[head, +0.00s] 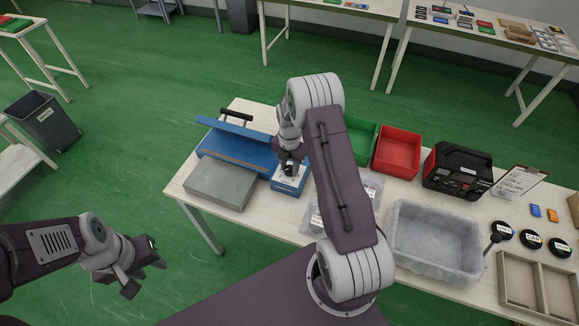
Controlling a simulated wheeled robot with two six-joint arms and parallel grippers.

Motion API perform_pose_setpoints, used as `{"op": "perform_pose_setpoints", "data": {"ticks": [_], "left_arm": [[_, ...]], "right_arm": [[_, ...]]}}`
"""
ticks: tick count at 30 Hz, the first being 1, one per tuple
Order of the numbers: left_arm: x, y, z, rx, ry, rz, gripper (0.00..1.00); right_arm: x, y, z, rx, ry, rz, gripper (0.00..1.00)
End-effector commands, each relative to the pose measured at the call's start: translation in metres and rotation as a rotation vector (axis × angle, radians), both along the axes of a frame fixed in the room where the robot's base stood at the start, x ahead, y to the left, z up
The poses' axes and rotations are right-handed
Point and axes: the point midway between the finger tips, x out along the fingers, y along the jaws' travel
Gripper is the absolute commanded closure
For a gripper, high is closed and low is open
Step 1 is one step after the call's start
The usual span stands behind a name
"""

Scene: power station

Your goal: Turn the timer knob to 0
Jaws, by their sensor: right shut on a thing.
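A small blue box with a white top face (285,185), apparently the timer, sits on the table between a grey block and clear bags. My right gripper (289,170) points down onto its top face and is shut on the knob there. The knob is mostly hidden by the dark fingers, and its pointer and the scale markings are too small to read. My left gripper (146,273) hangs off to the left of the table over the green floor. Its fingers are apart and nothing is between them.
A grey block (221,184) and a blue sheet-metal device (238,145) stand left of the timer. Green (361,137) and red (396,153) bins, a black charger-like unit (457,171) and a grey tub (435,240) stand to the right. My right arm covers the table's middle.

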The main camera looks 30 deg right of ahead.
Motion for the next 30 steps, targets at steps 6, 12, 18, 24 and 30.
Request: {"op": "perform_pose_setpoints", "data": {"ticks": [6, 12, 18, 24, 30], "left_arm": [[0.0, 0.0, 0.0, 0.0, 0.0, 0.0, 0.64], [0.0, 0.0, 0.0, 0.0, 0.0, 0.0, 0.64], [0.0, 0.0, -0.001, 0.0, 0.0, 0.0, 0.64], [0.0, 0.0, -0.007, 0.0, 0.0, 0.0, 0.64], [0.0, 0.0, -0.01, 0.0, 0.0, 0.0, 0.64]], "right_arm": [[0.003, -0.001, 0.002, -0.003, -0.009, 0.002, 0.63], [0.002, 0.0, 0.001, -0.002, -0.005, 0.001, 0.44], [0.001, 0.0, 0.003, -0.002, -0.003, 0.0, 0.44], [0.002, 0.0, 0.039, -0.002, -0.008, 0.0, 0.44], [0.002, 0.0, 0.079, -0.002, -0.008, 0.001, 0.44]]}}
